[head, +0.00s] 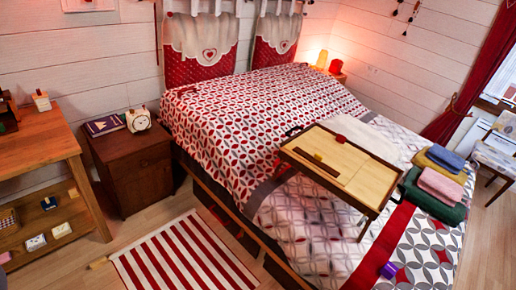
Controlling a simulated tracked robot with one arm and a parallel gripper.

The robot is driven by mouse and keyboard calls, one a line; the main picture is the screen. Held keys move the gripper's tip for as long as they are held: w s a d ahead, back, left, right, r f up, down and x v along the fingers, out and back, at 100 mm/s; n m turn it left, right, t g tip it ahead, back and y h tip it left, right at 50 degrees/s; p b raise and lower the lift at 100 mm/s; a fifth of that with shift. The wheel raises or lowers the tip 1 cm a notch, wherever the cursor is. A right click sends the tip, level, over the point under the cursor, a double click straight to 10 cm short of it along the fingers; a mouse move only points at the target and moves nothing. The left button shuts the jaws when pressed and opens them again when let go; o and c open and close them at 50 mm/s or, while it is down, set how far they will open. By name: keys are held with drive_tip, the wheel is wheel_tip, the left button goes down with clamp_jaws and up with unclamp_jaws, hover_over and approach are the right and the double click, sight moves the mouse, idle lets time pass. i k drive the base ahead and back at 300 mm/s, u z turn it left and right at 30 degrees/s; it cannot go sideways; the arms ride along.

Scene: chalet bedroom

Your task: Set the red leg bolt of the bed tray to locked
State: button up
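The wooden bed tray (368,180) sits on the bed at the right of the middle, with a pale top and a darker rim. One tray leg (362,231) shows below its near corner; the other legs are hidden or unclear. A small red piece (340,139) shows at the tray's far edge. I cannot tell whether it is the red leg bolt, and no bolt position can be read. A dark strip lies along the tray's left part. My gripper is not in view.
The bed (250,110) has a red and white patterned cover. Folded towels (437,185) lie right of the tray, and a purple object (389,270) lies nearer. A nightstand (130,165) with a clock (138,119) stands left. A striped rug (185,255) covers the floor beside the bed.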

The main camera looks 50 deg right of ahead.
sight(276, 162)
drive_tip(key=z, duration=0.35)
drive_tip(key=i, duration=1.2)
drive_tip(key=z, duration=1.25)
drive_tip(key=i, duration=0.9)
drive_tip(key=z, duration=0.55)
drive_tip(key=k, duration=0.75)
drive_tip(key=z, duration=0.25)
drive_tip(key=i, duration=0.75)
drive_tip(key=u, duration=0.15)
